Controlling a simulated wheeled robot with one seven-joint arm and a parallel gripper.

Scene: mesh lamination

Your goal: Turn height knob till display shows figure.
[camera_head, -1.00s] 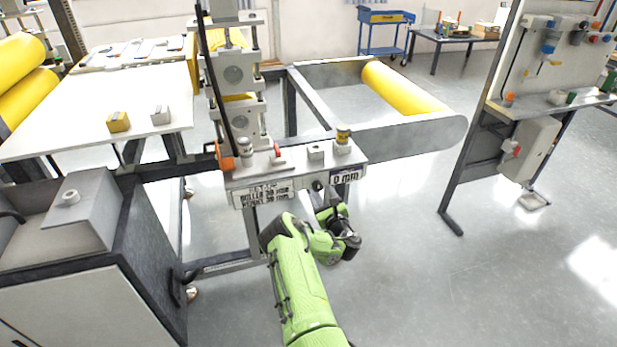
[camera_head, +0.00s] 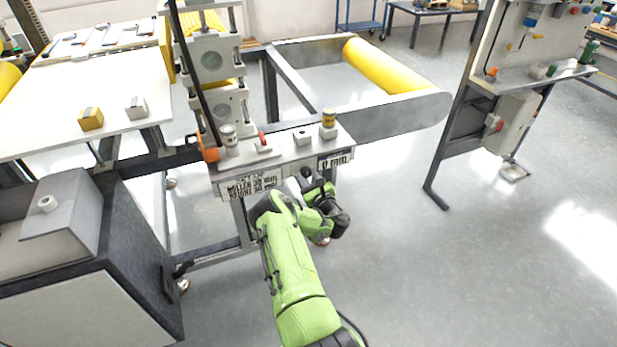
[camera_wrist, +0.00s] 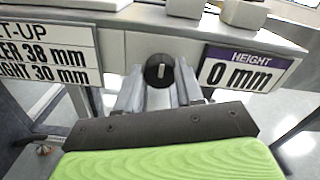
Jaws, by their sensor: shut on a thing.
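The height knob (camera_wrist: 159,71) is a round black knob with a pale pointer line that stands about upright, on the front face of the machine's grey ledge. My gripper (camera_wrist: 160,90) is shut on it, with a finger at each side in the wrist view. The height display (camera_wrist: 239,73), just right of the knob, reads 0 mm under a purple HEIGHT band. The set-up sign (camera_wrist: 45,58) to the left shows 38 mm on one line and HEIGHT 30 mm below it. In the head view, my arm largely hides the fingers, and the display (camera_head: 335,161) shows at the ledge's right end.
On the ledge top stand a yellow-topped cylinder (camera_head: 328,124), a small grey block (camera_head: 303,137) and a red-tipped lever (camera_head: 263,143). A grey cabinet (camera_head: 95,260) stands at left. The floor to the right is clear up to the panel stand (camera_head: 465,120).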

